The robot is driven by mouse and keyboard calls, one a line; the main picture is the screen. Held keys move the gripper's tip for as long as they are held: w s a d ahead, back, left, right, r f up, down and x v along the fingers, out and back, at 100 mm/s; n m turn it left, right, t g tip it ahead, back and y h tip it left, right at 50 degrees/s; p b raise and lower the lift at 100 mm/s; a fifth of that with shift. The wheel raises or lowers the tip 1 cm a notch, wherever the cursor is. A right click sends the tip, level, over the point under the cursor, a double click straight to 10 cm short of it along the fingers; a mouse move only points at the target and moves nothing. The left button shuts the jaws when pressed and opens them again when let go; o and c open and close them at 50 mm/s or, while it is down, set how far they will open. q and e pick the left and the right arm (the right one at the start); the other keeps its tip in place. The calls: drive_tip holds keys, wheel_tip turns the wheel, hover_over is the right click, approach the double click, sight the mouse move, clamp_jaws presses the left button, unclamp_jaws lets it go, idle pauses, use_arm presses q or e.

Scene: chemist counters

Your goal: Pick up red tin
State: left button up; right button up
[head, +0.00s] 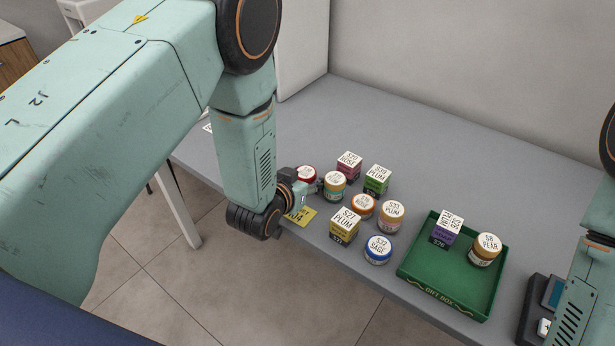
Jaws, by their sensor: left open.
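The red tin (306,174) is a small round tin with a white label on its lid. It stands on the grey counter, at the left end of a group of tins and boxes. My left gripper (314,186) is open, low at the counter's front edge, right beside the red tin. The gripper and wrist hide the tin's lower part, and I cannot tell whether the fingers touch it or are around it. My right arm shows at the right edge, but its gripper is out of view.
A teal-banded tin (334,184) stands close right of the red tin. Boxes reading ROSE (348,168) and PLUM (377,179) stand behind. A green gift box tray (418,277) holds a purple box and a tin. The rear counter is clear.

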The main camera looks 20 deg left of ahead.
use_arm(q)
drive_tip(key=shift+a, duration=0.35)
drive_tip(key=shift+c, duration=0.6)
drive_tip(key=shift+d, duration=0.25)
drive_tip(key=c, duration=0.6)
drive_tip(key=shift+a, duration=0.2)
drive_tip(key=shift+c, duration=0.8)
use_arm(e)
drive_tip(key=shift+a+r, duration=0.1)
drive_tip(key=shift+a, duration=0.15)
